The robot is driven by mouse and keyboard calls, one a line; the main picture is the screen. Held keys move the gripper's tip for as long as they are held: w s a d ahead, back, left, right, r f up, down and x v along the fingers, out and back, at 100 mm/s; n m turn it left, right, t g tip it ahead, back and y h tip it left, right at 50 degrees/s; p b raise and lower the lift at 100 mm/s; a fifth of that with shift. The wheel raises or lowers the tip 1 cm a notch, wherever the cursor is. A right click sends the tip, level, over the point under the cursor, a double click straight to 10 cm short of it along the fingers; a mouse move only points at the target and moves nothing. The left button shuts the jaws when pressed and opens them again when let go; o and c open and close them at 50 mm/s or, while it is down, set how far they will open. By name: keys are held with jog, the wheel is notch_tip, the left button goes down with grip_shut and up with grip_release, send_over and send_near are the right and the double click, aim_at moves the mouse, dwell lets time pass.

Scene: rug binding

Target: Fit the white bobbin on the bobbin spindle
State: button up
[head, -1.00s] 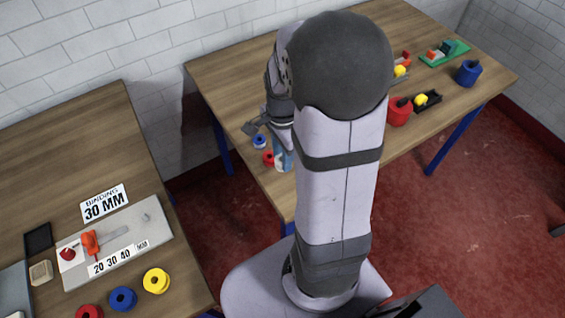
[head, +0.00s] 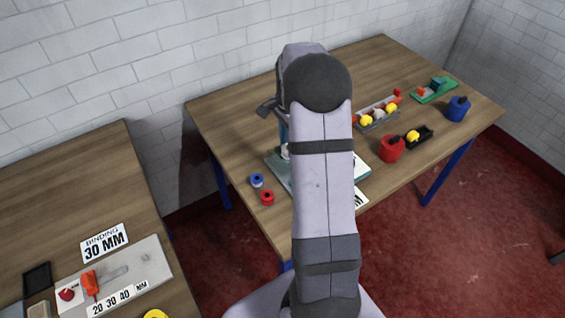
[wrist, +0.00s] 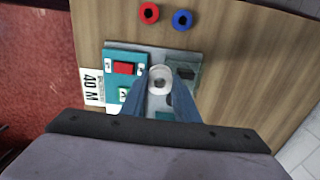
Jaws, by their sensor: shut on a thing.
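The white bobbin (wrist: 160,80) is between the blue fingertips of my gripper (wrist: 161,92) in the wrist view. My gripper is shut on it and holds it over the teal and grey board (wrist: 120,56). In the head view a little of the white bobbin (head: 284,151) shows beside my arm, below the blue fingers. The bobbin spindle is not clearly visible; the bobbin and fingers cover part of the board. I cannot tell whether the bobbin touches the board.
A red bobbin (head: 267,198) and a blue bobbin (head: 256,181) stand left of the board. A red switch (wrist: 124,68) and a "40 M" label (wrist: 93,87) are near the fingers. A rack with yellow pieces (head: 377,115) and a red pot (head: 391,149) stand to the right.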

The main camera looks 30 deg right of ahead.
jog(key=w+d+p, duration=0.1)
jog(key=w+d, duration=0.1)
jog(key=d, duration=0.3)
jog(key=w+d+f+p, duration=0.1)
jog(key=w+d, duration=0.2)
jog(key=d, duration=0.3)
jog(key=shift+w+p, duration=0.25)
jog(key=shift+p, duration=0.1)
jog(key=shift+f+b, duration=1.4)
jog(key=shift+f, duration=1.6)
jog(key=shift+f+b, duration=0.9)
jog(key=shift+f, duration=0.95)
jog(key=o, duration=1.1)
jog(key=shift+r, duration=0.1)
jog(key=shift+r+b, duration=1.25)
jog(key=shift+r, duration=2.35)
